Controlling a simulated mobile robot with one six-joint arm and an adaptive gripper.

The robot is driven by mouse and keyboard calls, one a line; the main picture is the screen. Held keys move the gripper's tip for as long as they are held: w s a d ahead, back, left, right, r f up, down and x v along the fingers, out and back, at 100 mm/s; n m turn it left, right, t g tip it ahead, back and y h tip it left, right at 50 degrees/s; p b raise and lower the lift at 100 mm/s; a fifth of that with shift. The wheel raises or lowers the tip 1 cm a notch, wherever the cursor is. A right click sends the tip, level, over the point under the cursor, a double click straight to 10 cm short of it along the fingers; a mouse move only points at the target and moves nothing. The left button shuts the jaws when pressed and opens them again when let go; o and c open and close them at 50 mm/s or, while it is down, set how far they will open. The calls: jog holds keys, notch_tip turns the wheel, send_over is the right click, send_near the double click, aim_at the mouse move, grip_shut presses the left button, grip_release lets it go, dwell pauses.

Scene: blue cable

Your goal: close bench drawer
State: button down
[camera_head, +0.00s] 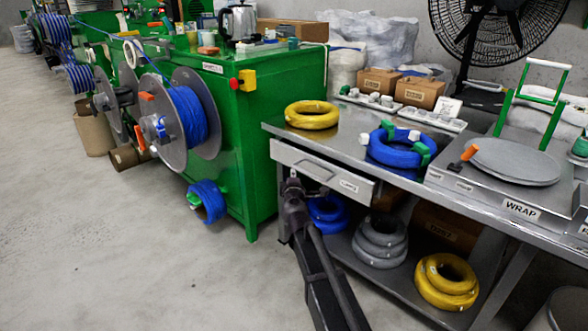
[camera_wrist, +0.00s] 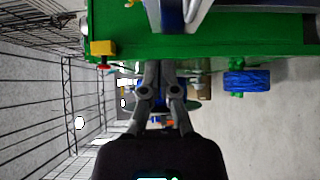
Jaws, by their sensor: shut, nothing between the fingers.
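The bench drawer (camera_head: 318,168) is a light grey metal front with a handle and a small label, under the left end of the grey bench top (camera_head: 345,143). It appears to stand a little out from the bench; its inside is hidden. My gripper (camera_head: 292,182) is shut and empty, just in front of and below the drawer's left part. I cannot tell whether it touches the drawer. In the wrist view, my gripper's fingers (camera_wrist: 163,66) reach up toward a pale metal edge at the top, probably the drawer (camera_wrist: 197,14).
A green machine (camera_head: 265,120) with blue cable reels stands close left of the bench. Below the drawer, blue, grey and yellow coils (camera_head: 445,281) lie on the lower shelf. A yellow coil (camera_head: 312,114) and a blue coil (camera_head: 398,148) lie on top. The floor in front is clear.

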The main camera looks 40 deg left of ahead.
jog(key=shift+s+d, duration=0.4)
jog(key=n+t+h, duration=0.5)
jog(key=n+h, duration=0.4)
jog(key=h, duration=0.4)
send_near(354, 177)
jog(key=s, duration=0.6)
jog(key=shift+s+f, duration=0.15)
jog(key=shift+f, duration=0.05)
jog(key=w, duration=1.4)
jog(key=shift+w, duration=0.1)
